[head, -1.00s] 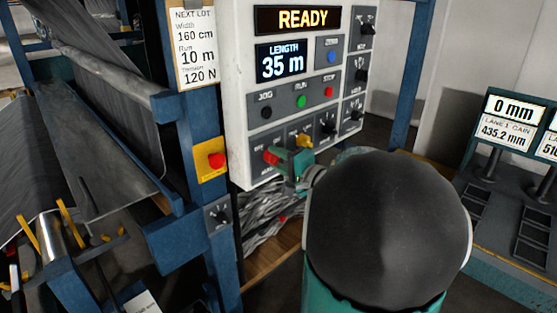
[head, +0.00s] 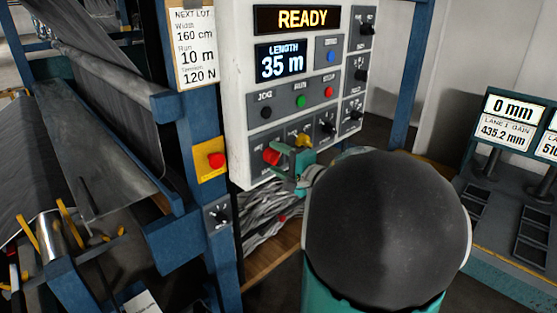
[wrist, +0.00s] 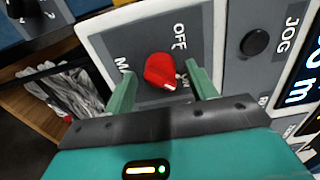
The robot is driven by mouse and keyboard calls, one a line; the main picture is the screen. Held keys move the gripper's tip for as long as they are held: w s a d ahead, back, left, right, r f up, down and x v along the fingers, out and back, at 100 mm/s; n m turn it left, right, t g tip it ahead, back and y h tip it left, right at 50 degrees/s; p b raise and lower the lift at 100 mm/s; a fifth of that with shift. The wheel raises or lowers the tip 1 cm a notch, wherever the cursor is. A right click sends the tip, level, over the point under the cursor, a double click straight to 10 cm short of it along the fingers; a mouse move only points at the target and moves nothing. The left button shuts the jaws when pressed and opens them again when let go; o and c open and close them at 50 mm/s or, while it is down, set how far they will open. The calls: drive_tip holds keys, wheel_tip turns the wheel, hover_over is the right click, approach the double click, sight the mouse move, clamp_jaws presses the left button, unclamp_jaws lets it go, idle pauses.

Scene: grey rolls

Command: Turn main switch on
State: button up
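The main switch is a red rotary knob (wrist: 160,72) on a grey plate lettered OFF and ON. Its white mark points right, toward the ON lettering. In the head view the same red knob (head: 271,156) sits at the lower left of the white control panel. My gripper (wrist: 159,68) is open, with one green finger on each side of the knob and visible gaps to it. In the head view my gripper (head: 289,160) is at the panel's lower edge, and my arm hides part of the area below.
The white control panel (head: 238,60) also carries jog, run and stop buttons and dark rotary switches. A yellow knob (head: 302,140) sits close right of my gripper. A red button on a yellow plate (head: 216,160) is on the blue post to the left.

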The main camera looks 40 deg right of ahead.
drive_tip(key=s, duration=1.3)
drive_tip(key=shift+s+d, duration=0.15)
drive_tip(key=shift+s, duration=0.2)
drive_tip(key=w+a+r+n+g+h, duration=0.3)
drive_tip(key=w+a+n+g+h, duration=0.15)
drive_tip(key=w+a+h, duration=0.35)
drive_tip(key=s+a+f+n+g+y, duration=0.2)
drive_tip(key=s+a+f+n, duration=0.1)
drive_tip(key=a, duration=0.5)
drive_tip(key=s+a+f+n+g+y, duration=0.3)
drive_tip(key=a+n, duration=0.3)
drive_tip(key=a, duration=0.2)
drive_tip(key=s+a+f+n+g+y, duration=0.2)
drive_tip(key=s+a+f+n+g, duration=0.1)
drive_tip(key=a, duration=0.5)
drive_tip(key=shift+s+n, duration=0.65)
drive_tip(key=shift+s, duration=0.05)
drive_tip(key=c, duration=0.4)
drive_tip(key=shift+c, duration=0.2)
